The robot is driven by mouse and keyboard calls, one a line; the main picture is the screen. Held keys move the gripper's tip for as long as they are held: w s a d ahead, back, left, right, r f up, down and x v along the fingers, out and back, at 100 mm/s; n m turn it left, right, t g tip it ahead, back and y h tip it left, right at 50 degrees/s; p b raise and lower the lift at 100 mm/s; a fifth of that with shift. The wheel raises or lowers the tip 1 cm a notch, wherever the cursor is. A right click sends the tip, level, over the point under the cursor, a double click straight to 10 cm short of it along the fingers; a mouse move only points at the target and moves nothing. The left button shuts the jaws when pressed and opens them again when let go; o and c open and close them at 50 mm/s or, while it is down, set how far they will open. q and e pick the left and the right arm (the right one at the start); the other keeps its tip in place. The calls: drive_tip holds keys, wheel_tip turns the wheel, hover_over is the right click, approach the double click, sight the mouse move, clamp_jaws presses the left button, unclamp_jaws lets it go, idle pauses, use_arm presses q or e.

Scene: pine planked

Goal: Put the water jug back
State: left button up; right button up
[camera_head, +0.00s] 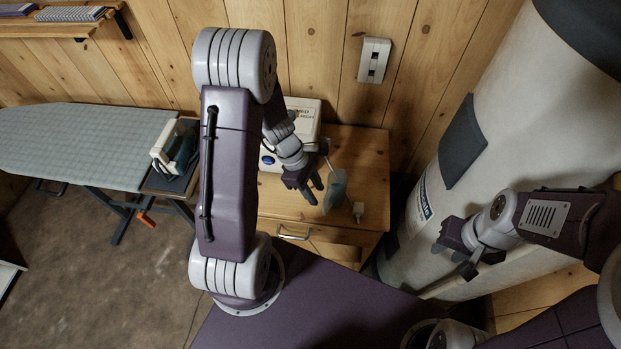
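A grey-green, upright object, probably the water jug (336,190), stands on the small wooden cabinet (365,150). A white appliance with a blue round button (302,118) stands behind it against the wall, partly hidden by my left arm. My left gripper (312,190) points down over the cabinet, just left of the jug. Its two fingers look apart with nothing visible between them; I cannot tell whether one touches the jug. My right gripper (455,258) is open and empty, in front of the large white cylinder, away from the cabinet.
A large white cylindrical tank (510,130) stands at the right. An ironing board (80,140) with a green iron (180,149) is at the left. A wall socket (374,60) is above the cabinet.

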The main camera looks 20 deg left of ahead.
use_arm(q)
drive_tip(key=s+r+m+y, duration=0.2)
drive_tip(key=s+r+m, duration=0.1)
drive_tip(key=m, duration=0.6)
drive_tip(key=s+r+m+t+y, duration=0.1)
drive_tip(key=s+r+m+y, duration=0.1)
drive_tip(key=r+m, duration=0.4)
drive_tip(key=s+m, duration=0.1)
drive_tip(key=m, duration=0.2)
drive_tip(key=shift+s+a+r+p, duration=0.15)
drive_tip(key=shift+a+r+p, duration=0.1)
drive_tip(key=shift+a+p, duration=0.1)
